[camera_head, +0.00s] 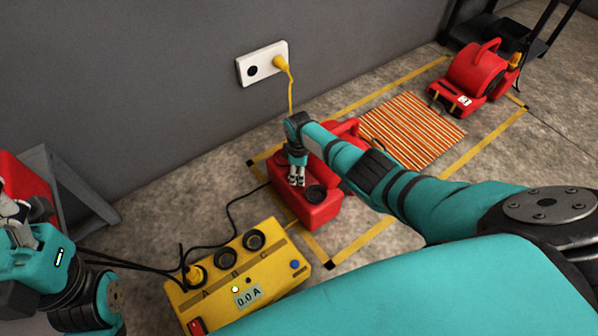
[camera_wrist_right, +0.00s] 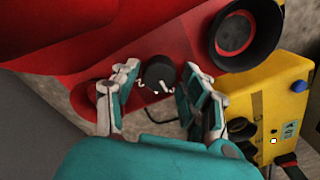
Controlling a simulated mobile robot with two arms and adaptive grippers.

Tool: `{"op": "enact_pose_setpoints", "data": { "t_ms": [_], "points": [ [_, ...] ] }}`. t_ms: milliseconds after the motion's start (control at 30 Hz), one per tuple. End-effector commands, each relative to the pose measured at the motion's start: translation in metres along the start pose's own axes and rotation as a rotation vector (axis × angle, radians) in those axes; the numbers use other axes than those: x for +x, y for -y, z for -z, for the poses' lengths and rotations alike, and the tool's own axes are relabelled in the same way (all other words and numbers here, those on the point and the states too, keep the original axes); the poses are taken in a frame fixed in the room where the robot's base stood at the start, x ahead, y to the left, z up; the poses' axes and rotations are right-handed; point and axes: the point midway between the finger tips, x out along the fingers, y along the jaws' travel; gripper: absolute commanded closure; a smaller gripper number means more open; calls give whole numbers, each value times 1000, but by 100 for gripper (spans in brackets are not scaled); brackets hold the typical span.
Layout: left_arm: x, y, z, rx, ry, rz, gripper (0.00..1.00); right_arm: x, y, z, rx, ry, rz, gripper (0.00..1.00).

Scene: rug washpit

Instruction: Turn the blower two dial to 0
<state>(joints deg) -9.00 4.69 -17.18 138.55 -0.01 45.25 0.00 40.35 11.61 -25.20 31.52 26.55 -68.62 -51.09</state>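A red blower (camera_head: 318,208) stands on the floor by the wall; I cannot read a number on it. Its small black dial (camera_wrist_right: 159,72) has a white pointer mark and sits on the red panel. My right gripper (camera_head: 297,181) is over the blower's near side. In the right wrist view its two fingers (camera_wrist_right: 160,88) are apart, on either side of the dial, with visible gaps. I cannot tell how deep they reach. My left gripper (camera_head: 22,210) is at the left edge, partly cut off, and its opening is unclear.
A yellow power box (camera_head: 215,290) reading 0.0 A stands in front, with black cables. A second red blower (camera_head: 475,75) stands at the back right beyond a striped rug (camera_head: 412,130). Yellow floor tape (camera_head: 375,235) frames the area. A wall socket (camera_head: 262,64) holds a yellow plug.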

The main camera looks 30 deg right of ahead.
Motion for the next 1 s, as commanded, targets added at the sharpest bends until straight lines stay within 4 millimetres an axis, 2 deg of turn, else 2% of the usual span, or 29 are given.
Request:
{"op": "enact_pose_setpoints", "data": {
  "t_ms": [233, 367, 533, 800, 1000],
  "points": [
    [-1, 0, 0, 0, 3, -1, 42, -2, -1, 0, 1, 0, -1, 55],
    [-1, 0, 0, 0, 2, -1, 42, -10, -2, -1, 2, 0, -2, 55],
    [0, 0, 0, 0, 1, 0, 42, -32, -1, -1, 0, 0, -4, 55],
    [0, 0, 0, 0, 0, 0, 42, -88, -1, 0, 0, -1, -4, 55],
    [0, 0, 0, 0, 0, 1, 42, -113, 0, 0, -1, -1, -1, 55]
  ]
}}
